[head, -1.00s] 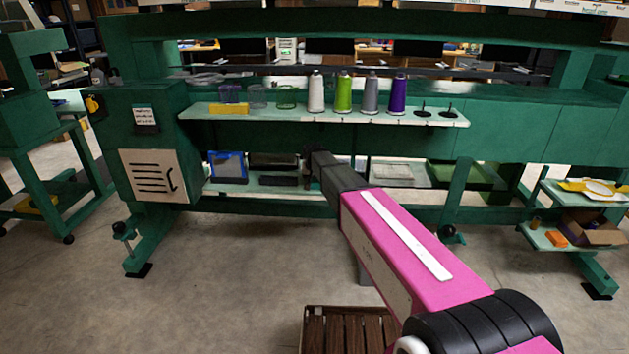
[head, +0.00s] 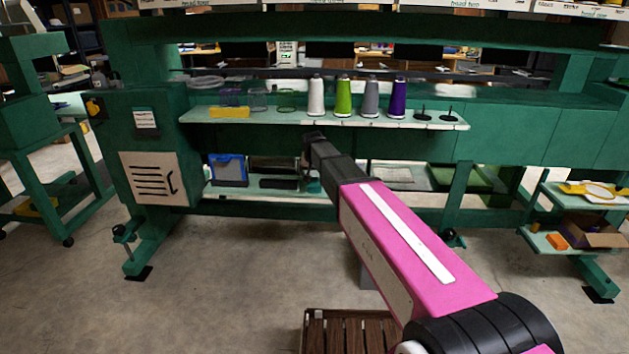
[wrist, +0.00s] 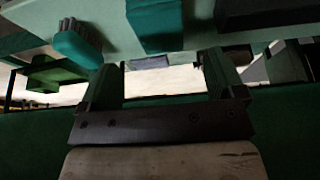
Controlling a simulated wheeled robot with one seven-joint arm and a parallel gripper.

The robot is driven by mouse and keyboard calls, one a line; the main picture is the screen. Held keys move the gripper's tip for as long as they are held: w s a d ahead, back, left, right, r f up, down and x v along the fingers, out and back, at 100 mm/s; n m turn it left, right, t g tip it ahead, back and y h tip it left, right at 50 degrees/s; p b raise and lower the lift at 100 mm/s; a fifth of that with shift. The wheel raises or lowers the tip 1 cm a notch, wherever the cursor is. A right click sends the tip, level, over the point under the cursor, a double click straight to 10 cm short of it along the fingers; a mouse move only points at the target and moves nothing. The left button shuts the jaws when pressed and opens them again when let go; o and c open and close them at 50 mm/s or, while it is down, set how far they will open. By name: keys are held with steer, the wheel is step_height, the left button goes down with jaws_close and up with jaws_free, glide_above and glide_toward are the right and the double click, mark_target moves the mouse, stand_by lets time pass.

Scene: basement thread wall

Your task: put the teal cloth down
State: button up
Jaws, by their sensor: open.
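The teal cloth (wrist: 155,24) lies folded on the pale lower shelf (wrist: 112,28) in the wrist view, ahead of my gripper (wrist: 160,60). The fingers are apart, one at each side of the picture's middle, with nothing between them; the cloth is clear of them. In the head view a small teal patch, apparently the cloth (head: 313,186), shows on the lower shelf below my gripper (head: 314,138); my arm hides part of that area.
A teal-handled brush (wrist: 78,46) and a dark box (wrist: 247,14) flank the cloth. A blue-framed item (head: 228,170) and dark tray (head: 278,183) share the shelf. Thread cones, one white (head: 316,96), stand on the upper shelf (head: 260,117) just above. A wooden crate (head: 345,330) is on the floor.

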steer(key=v, duration=0.4)
steer(key=s+d+f+g, duration=0.1)
steer(key=s+d+f, duration=0.4)
steer(key=s+d, duration=0.3)
steer(key=s+d+f+g, duration=0.2)
steer(key=s+d+f, duration=0.4)
steer(key=s, duration=0.5)
steer(key=s+d+f+g, duration=0.1)
steer(key=s+d+f, duration=0.4)
steer(key=s+d, duration=0.4)
steer(key=shift+s+d+g, duration=0.3)
steer(key=shift+s+d, duration=0.05)
steer(key=shift+s, duration=0.3)
steer(key=shift+o, duration=0.4)
steer(key=shift+w+f, duration=0.1)
